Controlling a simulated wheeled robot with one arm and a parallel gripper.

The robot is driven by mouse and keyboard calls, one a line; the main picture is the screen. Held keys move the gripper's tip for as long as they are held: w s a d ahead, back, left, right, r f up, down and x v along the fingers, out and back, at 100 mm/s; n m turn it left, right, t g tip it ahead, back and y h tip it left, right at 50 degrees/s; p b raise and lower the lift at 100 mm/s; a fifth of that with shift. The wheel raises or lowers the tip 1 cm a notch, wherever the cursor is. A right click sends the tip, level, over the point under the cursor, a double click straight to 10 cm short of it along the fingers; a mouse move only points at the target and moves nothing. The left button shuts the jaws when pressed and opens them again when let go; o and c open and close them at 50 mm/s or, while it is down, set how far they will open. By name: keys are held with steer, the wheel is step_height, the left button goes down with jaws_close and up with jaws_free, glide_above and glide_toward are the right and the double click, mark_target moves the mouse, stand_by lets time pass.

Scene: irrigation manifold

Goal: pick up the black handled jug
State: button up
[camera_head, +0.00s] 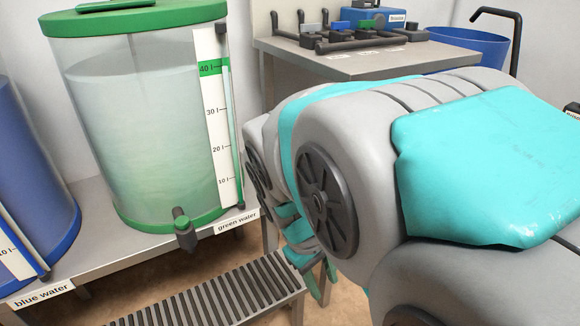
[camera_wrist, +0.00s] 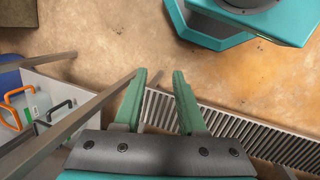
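A black handle (camera_wrist: 57,108) shows at the left of the camera_wrist view, close beside an orange handle. The jug body under it is mostly hidden by a grey bar and the picture crop, so I cannot make out its shape. I do not see the jug in the camera_head view. My gripper (camera_wrist: 160,73) has two green fingers, spread apart with nothing between them. It is apart from the black handle, to its right in the wrist view. In the head view my arm hides most of the gripper.
An orange handle (camera_wrist: 18,97) is left of the black one. A ribbed grate (camera_wrist: 245,128) lies below my fingers. The green water tank (camera_head: 140,120) stands on a bench at left, beside a blue tank (camera_head: 30,170). A grey table (camera_head: 345,65) and a blue bin (camera_head: 468,42) stand behind.

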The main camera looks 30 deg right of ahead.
steer(key=w+d+n+t+h+b, duration=0.2)
steer(key=w+d+n+h+b, duration=0.4)
steer(key=w, duration=0.7)
steer(key=w+d+n+t+h+b, duration=0.15)
steer(key=w+d+n, duration=0.5)
steer(key=w, duration=0.65)
steer(key=w+d+f+n+h+b, duration=0.1)
steer(key=w+d+f, duration=0.1)
steer(key=d, duration=0.4)
steer(key=w+d+f+n+h+b, duration=0.1)
steer(key=w+d+f+b, duration=0.1)
steer(key=d+f, duration=0.2)
steer(key=w+d+f+n+g+h+b, duration=0.1)
steer(key=d+f, duration=0.3)
steer(key=d, duration=0.4)
steer(key=shift+w+d+n, duration=0.1)
steer(key=shift+w+n, duration=0.35)
steer(key=shift+w, duration=0.45)
jaws_close()
